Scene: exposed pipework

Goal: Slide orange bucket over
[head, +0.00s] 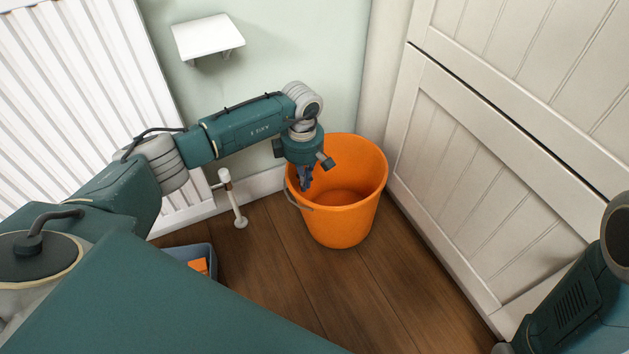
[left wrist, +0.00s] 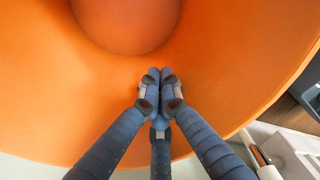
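The orange bucket (head: 340,222) stands upright on the wooden floor in the corner, its wire handle hanging down on the left side. My left gripper (head: 305,184) reaches down over the left part of the bucket's opening. In the left wrist view the fingertips (left wrist: 160,76) are together with nothing seen between them. Behind them are the bucket's inner wall (left wrist: 225,60) and round bottom (left wrist: 128,22). I cannot tell whether the fingers touch the wall. Part of my right arm shows at the lower right of the head view, but its gripper is out of view.
White panelled doors (head: 490,165) stand close to the bucket's right. A white radiator (head: 75,90), its valve pipe (head: 236,205) and a small wall shelf (head: 208,37) are at left. A grey-blue bin (head: 206,254) with something orange inside sits lower left. Floor (head: 310,280) in front of the bucket is clear.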

